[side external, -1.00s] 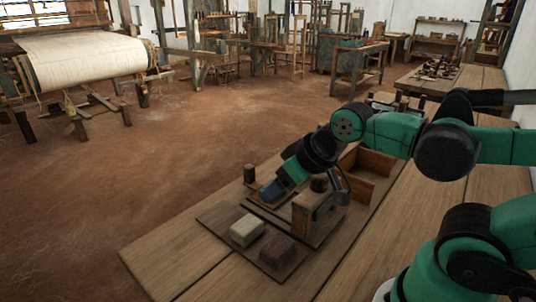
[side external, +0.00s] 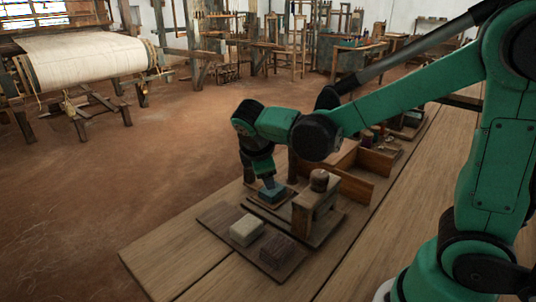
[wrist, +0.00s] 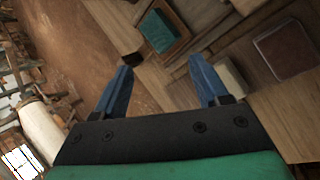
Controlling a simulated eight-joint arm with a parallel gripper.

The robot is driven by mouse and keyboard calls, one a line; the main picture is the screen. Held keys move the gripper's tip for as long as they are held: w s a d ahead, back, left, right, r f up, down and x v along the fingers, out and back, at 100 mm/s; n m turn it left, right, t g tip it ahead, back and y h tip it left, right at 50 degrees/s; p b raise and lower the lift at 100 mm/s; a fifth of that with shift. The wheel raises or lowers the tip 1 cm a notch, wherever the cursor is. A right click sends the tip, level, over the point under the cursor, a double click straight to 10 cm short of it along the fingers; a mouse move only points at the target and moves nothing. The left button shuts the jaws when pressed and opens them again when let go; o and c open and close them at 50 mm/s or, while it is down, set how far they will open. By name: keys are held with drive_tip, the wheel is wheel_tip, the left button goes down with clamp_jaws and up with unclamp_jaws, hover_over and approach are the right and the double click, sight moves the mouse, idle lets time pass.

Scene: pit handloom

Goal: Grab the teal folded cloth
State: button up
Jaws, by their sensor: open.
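The teal folded cloth (wrist: 158,30) lies on a small wooden tray (wrist: 181,42) in the wrist view. It also shows in the side view (side external: 273,194), just under my fingertips. My gripper (wrist: 160,64) is open, with its two blue fingers apart and nothing between them. In the wrist view the cloth is beyond the fingertips, roughly in line with the gap. In the side view my gripper (side external: 268,184) points down over the cloth; I cannot tell whether it touches.
A pale folded block (side external: 246,230) and a dark brown block (side external: 278,248) lie on a board in front of the cloth. A wooden stand with a round knob (side external: 317,195) is close on the right. A wooden box (side external: 352,182) stands behind it.

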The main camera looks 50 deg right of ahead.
sight(273, 191)
drive_tip(key=w+f+n+h, duration=0.1)
drive_tip(key=f+n, duration=0.1)
drive_tip(key=w+f+n+g+h, duration=0.1)
drive_tip(key=f+n+h, duration=0.1)
drive_tip(key=w+f+n+g+h, duration=0.1)
drive_tip(key=f+n+h, duration=0.1)
drive_tip(key=shift+w+d, duration=0.35)
drive_tip(key=shift+s+f+n+g+h, duration=0.1)
drive_tip(key=shift+f+n+g+h, duration=0.45)
drive_tip(key=shift+n+h, duration=0.15)
drive_tip(key=shift+x, duration=2.8)
